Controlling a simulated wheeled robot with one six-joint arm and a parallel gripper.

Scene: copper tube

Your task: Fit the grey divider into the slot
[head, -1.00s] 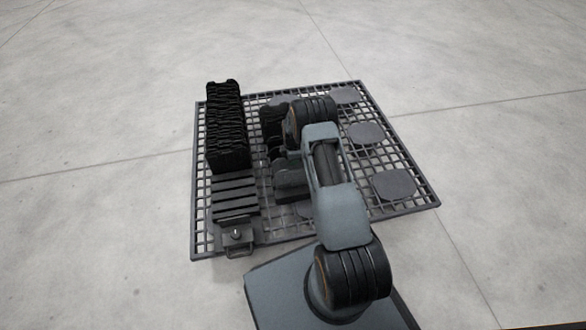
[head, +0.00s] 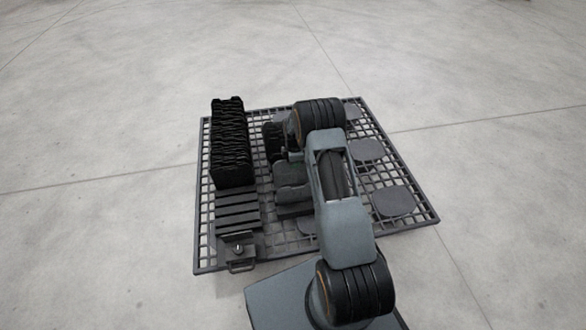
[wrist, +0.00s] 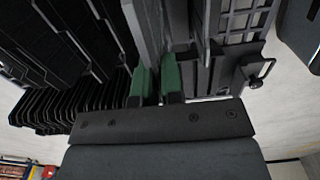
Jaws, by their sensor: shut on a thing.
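My gripper (wrist: 158,84) shows its two green fingertips in the wrist view. They are shut on the grey divider (wrist: 148,28), a thin flat plate that runs up from between them. In the head view my arm covers most of the gripper, and I cannot make out the divider there. A dark block with parallel ribs and gaps (head: 238,208) lies at the near left of the grid base. I cannot tell which gap is the slot, and the divider's far end is out of sight.
A row of black ribbed plates (head: 231,145) stands upright behind the ribbed block; black plates (wrist: 75,110) also fill the wrist view's left. A latch (head: 238,246) sits at the near left edge. Flat grey pads (head: 393,201) lie on the grid base's right (head: 420,203).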

